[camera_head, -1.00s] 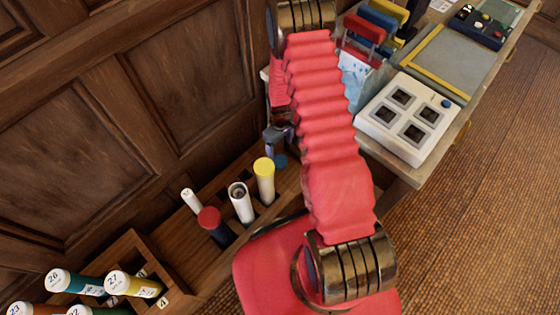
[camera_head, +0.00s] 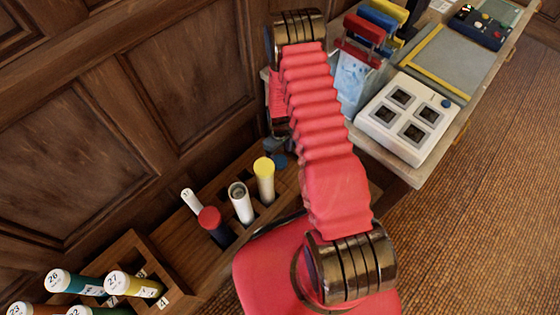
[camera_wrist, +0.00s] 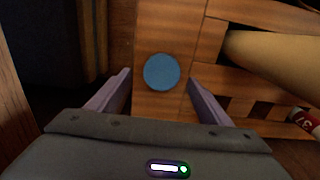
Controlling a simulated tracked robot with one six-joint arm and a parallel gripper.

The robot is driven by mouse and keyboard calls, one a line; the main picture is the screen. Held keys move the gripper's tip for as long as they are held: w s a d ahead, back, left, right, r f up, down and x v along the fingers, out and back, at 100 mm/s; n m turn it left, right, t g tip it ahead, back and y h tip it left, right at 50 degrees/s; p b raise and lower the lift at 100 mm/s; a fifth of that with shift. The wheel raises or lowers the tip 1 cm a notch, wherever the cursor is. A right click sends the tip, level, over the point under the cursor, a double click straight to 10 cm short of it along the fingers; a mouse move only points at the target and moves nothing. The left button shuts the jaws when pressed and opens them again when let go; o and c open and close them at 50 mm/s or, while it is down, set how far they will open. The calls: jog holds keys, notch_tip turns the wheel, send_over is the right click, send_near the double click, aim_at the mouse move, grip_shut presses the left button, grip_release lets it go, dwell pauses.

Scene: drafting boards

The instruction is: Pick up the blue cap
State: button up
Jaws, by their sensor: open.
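The blue cap (camera_wrist: 161,71) is a round flat disc on a wooden strip of the rack, in the middle of the wrist view. In the head view the blue cap (camera_head: 280,161) shows just right of the yellow-capped tube. My gripper (camera_wrist: 159,80) is open and empty, with one finger on each side of the cap and a gap to it on both sides. I cannot tell how high the fingertips are above the cap. In the head view the gripper is mostly hidden behind my red arm.
A yellow-capped tube (camera_head: 264,181), an open white tube (camera_head: 241,204) and a red-capped tube (camera_head: 213,224) stand in the wooden rack (camera_head: 197,258). The panelled wall (camera_head: 190,75) is close behind. A bench (camera_head: 400,168) with a white four-window box (camera_head: 407,119) stands to the right.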

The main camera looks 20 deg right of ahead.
jog(key=shift+a+f, duration=0.1)
jog(key=shift+f, duration=1.75)
jog(key=shift+c, duration=0.6)
jog(key=c, duration=1)
jog(key=shift+r, duration=0.1)
jog(key=shift+r, duration=4.95)
notch_tip(320, 180, up, 16)
jog(key=m, duration=0.2)
send_over(279, 160)
jog(key=w+a, duration=0.5)
jog(key=w, duration=0.1)
jog(key=a+r, duration=0.1)
jog(key=r, duration=0.4)
jog(key=a+r+m, duration=0.1)
jog(key=a+r, duration=0.1)
jog(key=r, duration=0.4)
jog(key=a+r+m, duration=0.1)
jog(key=a+r, duration=0.1)
jog(key=r, duration=0.4)
jog(key=shift+s, duration=0.3)
